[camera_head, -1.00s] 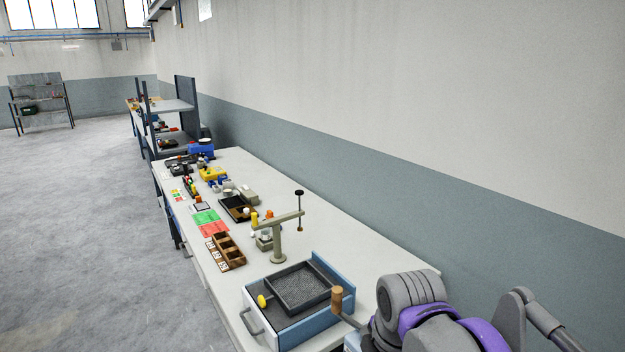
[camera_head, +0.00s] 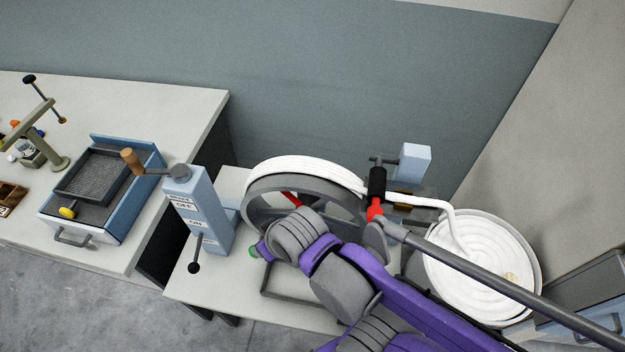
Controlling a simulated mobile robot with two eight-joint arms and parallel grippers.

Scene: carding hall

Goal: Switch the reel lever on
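A light-blue post (camera_head: 209,210) stands beside the large reel wheel (camera_head: 306,181). Its face has an OFF label above an ON label. A thin dark lever with a black ball knob (camera_head: 195,267) hangs down at its lower front, below the ON label. I cannot tell its exact switch position. The wheel's rim is wrapped in white sliver. One of my purple and grey arms crosses in front of the wheel and hides its lower part. Neither gripper's fingers show.
A round can (camera_head: 535,262) of coiled white sliver stands at right. A black and red grip (camera_head: 376,190) is beside the wheel. The left bench (camera_head: 200,107) holds a blue tray unit (camera_head: 150,178) and a clamp stand (camera_head: 52,150). A gap separates the benches.

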